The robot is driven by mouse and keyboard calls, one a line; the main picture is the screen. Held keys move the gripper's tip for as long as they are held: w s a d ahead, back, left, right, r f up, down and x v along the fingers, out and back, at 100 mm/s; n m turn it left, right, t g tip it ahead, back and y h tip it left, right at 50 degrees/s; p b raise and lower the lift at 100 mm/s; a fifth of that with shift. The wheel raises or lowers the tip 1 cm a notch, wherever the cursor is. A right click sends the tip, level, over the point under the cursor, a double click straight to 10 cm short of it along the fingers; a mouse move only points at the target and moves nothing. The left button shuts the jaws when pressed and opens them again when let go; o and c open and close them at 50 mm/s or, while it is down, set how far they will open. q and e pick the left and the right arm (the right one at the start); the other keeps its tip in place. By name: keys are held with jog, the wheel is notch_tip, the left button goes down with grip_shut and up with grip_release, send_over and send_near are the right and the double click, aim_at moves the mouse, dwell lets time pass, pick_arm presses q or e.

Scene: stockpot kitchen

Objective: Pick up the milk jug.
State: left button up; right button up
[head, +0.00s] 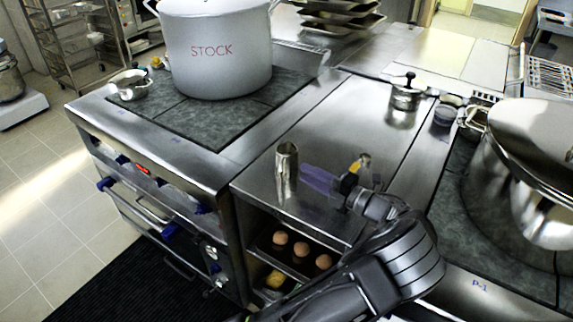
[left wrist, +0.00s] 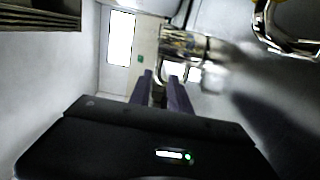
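The milk jug is a small shiny metal jug (head: 287,172) standing upright on the steel counter near its front left edge. My left gripper (head: 312,180), with purple fingers, reaches it from the right, with the fingertips close beside the jug. In the left wrist view the two purple fingers (left wrist: 160,85) stand apart, with a gap between them. The shiny jug (left wrist: 185,45) shows just beyond the fingertips. A thin curved part, possibly the handle, shows at the gap; contact cannot be told. My right gripper is not in view.
A large stockpot (head: 215,55) stands on the left stove; another big steel pot (head: 530,190) is at the right. A small lidded pot (head: 407,93) stands further back on the counter. Eggs (head: 301,250) lie on a shelf below. The counter's middle is clear.

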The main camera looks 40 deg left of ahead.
aim_at(285, 163)
pick_arm(q)
jog(key=shift+a, duration=0.75)
jog(key=a+p, duration=0.2)
jog(key=a, duration=0.2)
jog(key=shift+a+r, duration=0.15)
jog(key=shift+a, duration=0.45)
grip_shut()
dwell(1.0)
